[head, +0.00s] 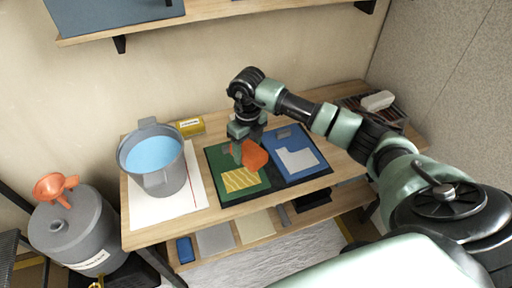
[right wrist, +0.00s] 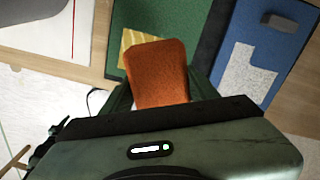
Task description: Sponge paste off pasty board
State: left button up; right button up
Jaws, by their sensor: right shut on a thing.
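My right gripper (head: 241,147) is shut on an orange sponge (head: 255,156), which also shows in the right wrist view (right wrist: 158,72). The sponge is over the board on the table; I cannot tell whether it touches it. The board has a green panel (head: 217,165) at left with a yellow hatched patch (head: 241,181), partly hidden by the sponge in the right wrist view. Its blue panel (head: 305,145) at right bears a pale grey patch (head: 297,160) and a small grey block (head: 284,133). My left gripper is not in view.
A grey bucket (head: 164,183) of blue liquid stands on white paper (head: 190,201) left of the board. A yellow box (head: 191,126) lies behind. A filled crate with a white item (head: 378,100) on top is at right. A grey drum (head: 85,225) with an orange funnel (head: 53,187) stands left.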

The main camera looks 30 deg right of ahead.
aim_at(256, 143)
jog(key=d+m, duration=0.1)
jog(key=d+f+m, duration=0.1)
jog(key=d+m, duration=0.1)
jog(key=shift+s+f, duration=0.1)
jog(key=shift+s, duration=0.05)
notch_tip(256, 143, down, 7)
jog(key=b, duration=0.5)
jog(key=shift+r, duration=0.2)
jog(key=shift+r, duration=0.1)
